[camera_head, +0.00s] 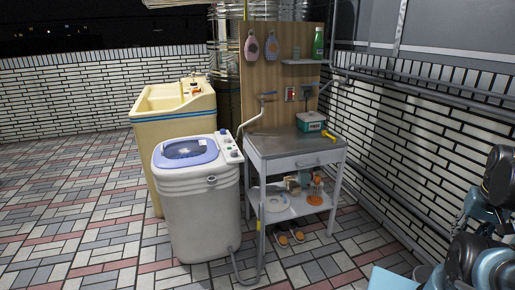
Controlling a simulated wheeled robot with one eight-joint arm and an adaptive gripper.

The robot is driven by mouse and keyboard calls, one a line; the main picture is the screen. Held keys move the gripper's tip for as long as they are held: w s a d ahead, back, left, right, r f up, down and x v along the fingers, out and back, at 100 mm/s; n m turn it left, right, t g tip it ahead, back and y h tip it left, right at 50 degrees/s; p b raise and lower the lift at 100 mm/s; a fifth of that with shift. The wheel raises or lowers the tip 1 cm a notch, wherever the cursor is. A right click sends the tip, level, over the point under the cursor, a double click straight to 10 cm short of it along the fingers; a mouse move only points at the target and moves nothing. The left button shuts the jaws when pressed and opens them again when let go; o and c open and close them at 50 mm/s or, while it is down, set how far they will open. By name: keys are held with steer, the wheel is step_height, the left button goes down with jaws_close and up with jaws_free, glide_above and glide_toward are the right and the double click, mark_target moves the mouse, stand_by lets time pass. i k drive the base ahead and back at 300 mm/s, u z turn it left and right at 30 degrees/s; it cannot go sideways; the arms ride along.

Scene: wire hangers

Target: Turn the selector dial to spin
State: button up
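A small white washing machine (200,215) with a blue-purple lid (186,152) stands on the tiled floor left of the center. Its control panel (229,147) runs along the right side of its top and carries a few small dark and light knobs. The knobs are too small to tell which is the selector dial or where it points. Links of my arm show at the right edge, well apart from the machine. My gripper cannot be made out in this view.
A cream sink (174,101) stands behind the machine. A metal-topped table (285,146) with a drawer and loaded lower shelf is close on its right. A grey hose (257,262) lies at the machine's base. Slippers (290,236) lie under the table. The left floor is clear.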

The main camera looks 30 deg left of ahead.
mark_target(233, 153)
steer(key=u, duration=0.05)
steer(key=k, duration=0.5)
steer(key=u, duration=1.65)
steer(key=i, duration=1)
